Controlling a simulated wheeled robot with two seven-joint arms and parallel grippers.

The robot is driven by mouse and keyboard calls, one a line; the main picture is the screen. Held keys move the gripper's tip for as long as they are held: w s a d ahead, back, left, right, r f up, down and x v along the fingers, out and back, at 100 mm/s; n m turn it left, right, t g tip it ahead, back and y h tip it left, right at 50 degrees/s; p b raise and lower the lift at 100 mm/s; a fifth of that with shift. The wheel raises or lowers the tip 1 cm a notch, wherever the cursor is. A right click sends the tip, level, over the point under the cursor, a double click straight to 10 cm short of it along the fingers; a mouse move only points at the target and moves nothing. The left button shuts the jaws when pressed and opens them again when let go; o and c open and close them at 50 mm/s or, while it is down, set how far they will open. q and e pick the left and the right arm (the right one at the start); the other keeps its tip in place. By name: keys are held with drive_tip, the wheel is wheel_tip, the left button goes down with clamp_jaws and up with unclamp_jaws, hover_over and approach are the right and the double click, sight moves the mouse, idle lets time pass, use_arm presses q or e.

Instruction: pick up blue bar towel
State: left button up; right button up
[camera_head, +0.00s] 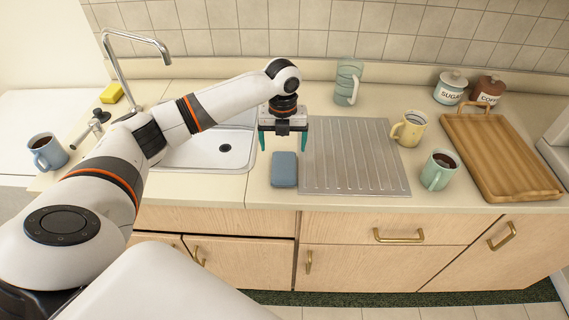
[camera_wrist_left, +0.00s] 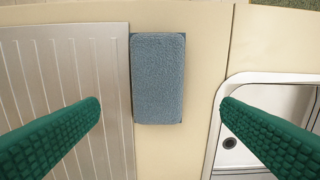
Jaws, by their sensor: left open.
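The blue bar towel (camera_head: 284,169) is a small folded blue-grey rectangle lying flat on the counter, between the sink and the ribbed metal drainboard. In the left wrist view the towel (camera_wrist_left: 158,78) lies ahead of and between the two green fingers, close beside the drainboard's edge. My left gripper (camera_head: 284,142) is open and empty above the counter, just behind the towel in the head view. It also shows in the left wrist view (camera_wrist_left: 160,125), with its fingers wide apart and not touching the towel. My right gripper is not in view.
The metal drainboard (camera_head: 352,160) is right of the towel, and the sink (camera_head: 222,152) is left. A yellow mug (camera_head: 408,130), a green mug (camera_head: 438,172) and a wooden tray (camera_head: 478,128) stand farther right. A glass pitcher (camera_head: 347,82) stands behind. The counter's front edge is close to the towel.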

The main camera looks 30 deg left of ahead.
sight(284, 161)
use_arm(q)
drive_tip(key=shift+w+f, duration=0.15)
drive_tip(key=shift+f, duration=0.4)
drive_tip(key=shift+w+f, duration=0.15)
drive_tip(key=shift+f, duration=0.35)
wheel_tip(284, 161, down, 4)
drive_tip(key=shift+f+p, duration=0.1)
drive_tip(key=shift+p, duration=0.9)
drive_tip(key=shift+s+f, duration=0.1)
drive_tip(key=shift+f, duration=0.4)
drive_tip(key=c, duration=0.9)
drive_tip(key=shift+c, duration=0.8)
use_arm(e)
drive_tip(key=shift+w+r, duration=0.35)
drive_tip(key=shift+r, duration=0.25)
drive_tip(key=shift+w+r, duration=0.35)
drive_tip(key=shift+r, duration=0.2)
